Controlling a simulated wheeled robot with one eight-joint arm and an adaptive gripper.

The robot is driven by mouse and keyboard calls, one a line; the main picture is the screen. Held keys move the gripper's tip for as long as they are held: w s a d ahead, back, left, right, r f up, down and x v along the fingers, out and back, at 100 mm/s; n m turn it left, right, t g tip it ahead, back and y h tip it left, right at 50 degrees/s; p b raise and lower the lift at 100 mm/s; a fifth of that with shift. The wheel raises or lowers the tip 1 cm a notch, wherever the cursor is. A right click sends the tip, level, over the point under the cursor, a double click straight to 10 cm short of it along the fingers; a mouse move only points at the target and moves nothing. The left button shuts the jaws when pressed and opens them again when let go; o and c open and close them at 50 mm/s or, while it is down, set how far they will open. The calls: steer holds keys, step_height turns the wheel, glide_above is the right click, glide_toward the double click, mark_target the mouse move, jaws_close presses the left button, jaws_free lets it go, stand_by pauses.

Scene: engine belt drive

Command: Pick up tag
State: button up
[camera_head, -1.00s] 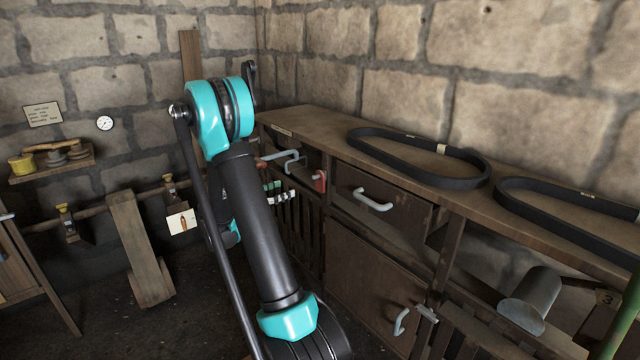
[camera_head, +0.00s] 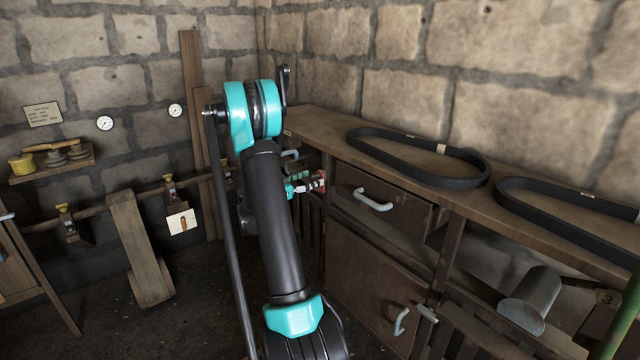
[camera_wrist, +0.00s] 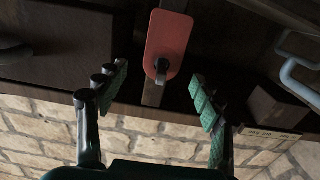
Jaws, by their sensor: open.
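The red tag (camera_wrist: 170,40) hangs on a small peg at the front of the wooden bench, in the upper middle of the wrist view. My gripper (camera_wrist: 160,85) is open, with one green-padded finger on each side of the tag's line. The fingers are apart from the tag, and nothing is between the pads. In the head view my gripper (camera_head: 308,185) is close to the bench front, beside the tag, which is mostly hidden there.
The bench top (camera_head: 325,128) carries two black belts (camera_head: 420,158). A drawer with a pale handle (camera_head: 372,200) is right of the gripper. A bent grey handle (camera_wrist: 297,72) and a dark box (camera_wrist: 275,105) are near the right finger in the wrist view.

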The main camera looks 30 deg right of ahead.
mark_target(320, 174)
steer(key=d, duration=0.4)
steer(key=shift+w+d+f, duration=0.15)
steer(key=shift+w+d, duration=0.1)
steer(key=shift+d, duration=0.15)
steer(key=c, duration=1.1)
